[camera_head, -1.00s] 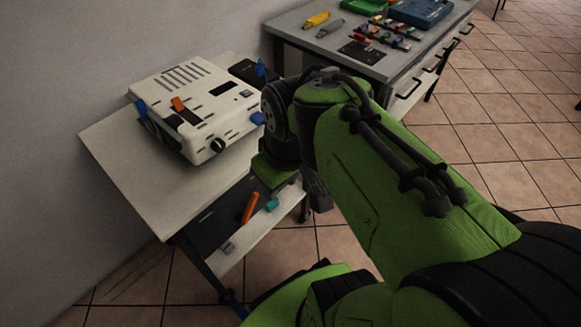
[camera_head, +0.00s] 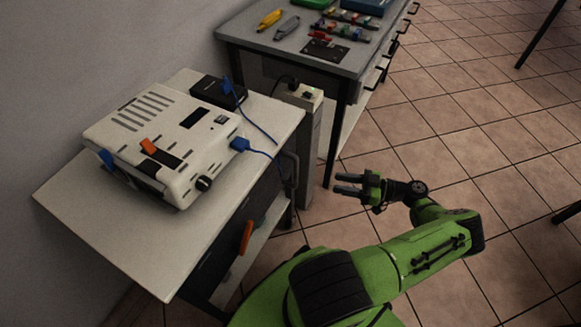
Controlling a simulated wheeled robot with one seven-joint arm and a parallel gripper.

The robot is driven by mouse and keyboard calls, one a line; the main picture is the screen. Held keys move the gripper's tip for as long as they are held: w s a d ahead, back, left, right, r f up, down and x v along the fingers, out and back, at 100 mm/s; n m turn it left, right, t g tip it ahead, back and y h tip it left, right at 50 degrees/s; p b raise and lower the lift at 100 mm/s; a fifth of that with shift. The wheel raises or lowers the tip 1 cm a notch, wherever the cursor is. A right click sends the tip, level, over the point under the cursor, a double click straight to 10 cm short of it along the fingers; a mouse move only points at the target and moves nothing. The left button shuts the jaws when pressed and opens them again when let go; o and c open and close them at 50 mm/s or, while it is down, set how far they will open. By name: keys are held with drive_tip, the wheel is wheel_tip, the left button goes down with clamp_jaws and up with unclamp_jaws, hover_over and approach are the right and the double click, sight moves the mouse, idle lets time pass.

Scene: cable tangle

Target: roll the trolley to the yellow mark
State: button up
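The trolley (camera_head: 75,201) has a white top and a dark side. It stands against the wall at the left, with a white device (camera_head: 118,125) on its top. A dark curved bar, perhaps its handle, (camera_head: 291,172) shows at its right end. My gripper (camera_head: 349,184) is to the right of the trolley, above the tiled floor and apart from it. Its two fingers point left with a gap between them, and nothing shows between them. I see no yellow mark on the floor in view. The trolley's wheels are hidden.
A black box (camera_head: 218,91) and blue cables (camera_head: 262,131) lie on the trolley. An orange piece (camera_head: 246,237) is at its side. A pale upright power strip (camera_head: 308,150) stands beside it. A workbench (camera_head: 345,64) with tools is behind. Tiled floor at right is mostly clear.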

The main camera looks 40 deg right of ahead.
drive_tip(key=t, duration=0.1)
hover_over(295, 185)
drive_tip(key=shift+w+d+f+h, duration=0.3)
drive_tip(key=shift+f+h, duration=0.1)
drive_tip(key=shift+f, duration=0.1)
clamp_jaws()
